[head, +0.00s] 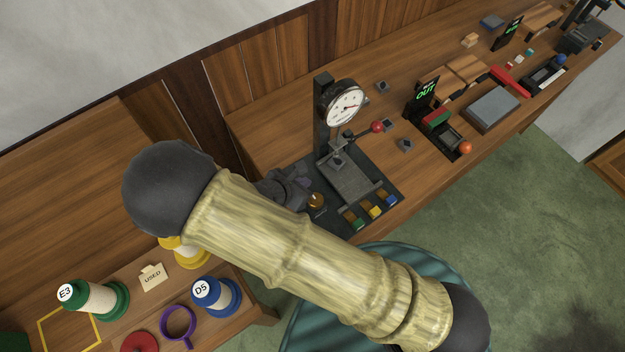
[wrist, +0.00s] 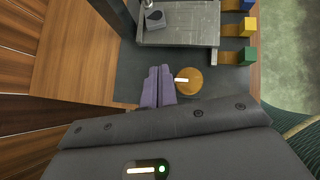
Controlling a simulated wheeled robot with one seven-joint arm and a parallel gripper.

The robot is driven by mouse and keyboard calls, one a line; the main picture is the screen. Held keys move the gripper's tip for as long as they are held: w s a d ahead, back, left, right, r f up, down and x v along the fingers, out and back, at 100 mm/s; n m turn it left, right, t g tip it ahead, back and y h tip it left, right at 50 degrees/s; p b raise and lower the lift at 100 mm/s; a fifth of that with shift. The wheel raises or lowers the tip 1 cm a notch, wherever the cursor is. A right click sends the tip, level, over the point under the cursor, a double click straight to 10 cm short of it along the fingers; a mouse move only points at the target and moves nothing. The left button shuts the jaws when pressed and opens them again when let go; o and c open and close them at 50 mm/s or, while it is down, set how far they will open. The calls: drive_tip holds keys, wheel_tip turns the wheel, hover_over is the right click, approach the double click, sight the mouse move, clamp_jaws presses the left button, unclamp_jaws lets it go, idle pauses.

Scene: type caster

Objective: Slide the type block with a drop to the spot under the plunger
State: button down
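A small grey block (wrist: 155,20) with a dark drop-like mark lies on the grey plate (wrist: 185,32) of the press in the wrist view. In the head view a block (head: 338,163) sits on the plate (head: 352,184) below the press column; its mark is too small to read. The plunger tip is not clear in either view. My gripper (wrist: 158,88) has its two fingers together with nothing visible between them. It is over the dark base, left of a round brass knob (wrist: 188,81) and apart from the block. The gripper (head: 292,184) is partly behind my arm in the head view.
The press has a dial (head: 342,103) and a red-balled lever (head: 376,127). Green (head: 355,222), yellow (head: 375,212) and blue (head: 392,200) tabs line the plate's front. More small grey blocks (head: 407,145) lie on the bench to the right. Spools (head: 215,295) stand at lower left.

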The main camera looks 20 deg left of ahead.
drive_tip(key=w+d+r+m+g+b, duration=0.1)
drive_tip(key=w+d+r+m+g, duration=0.2)
drive_tip(key=d+m, duration=0.5)
drive_tip(key=w+d+r+m+g+b, duration=0.1)
drive_tip(key=w+d+r+m+g, duration=0.15)
drive_tip(key=d+r+m, duration=0.45)
drive_tip(key=s+d+r+m+y+b, duration=0.1)
drive_tip(key=s+d+r+m, duration=0.1)
drive_tip(key=d+m, duration=0.5)
drive_tip(key=s+d+r+m+y+b, duration=0.1)
drive_tip(key=s+d+r+m+y, duration=0.1)
drive_tip(key=d+r+m, duration=0.3)
drive_tip(key=d+m, duration=0.3)
drive_tip(key=m, duration=0.1)
drive_tip(key=shift+d+m+b, duration=0.25)
drive_tip(key=shift+m+b, duration=0.05)
drive_tip(key=shift+b, duration=0.05)
drive_tip(key=shift+w+r, duration=0.1)
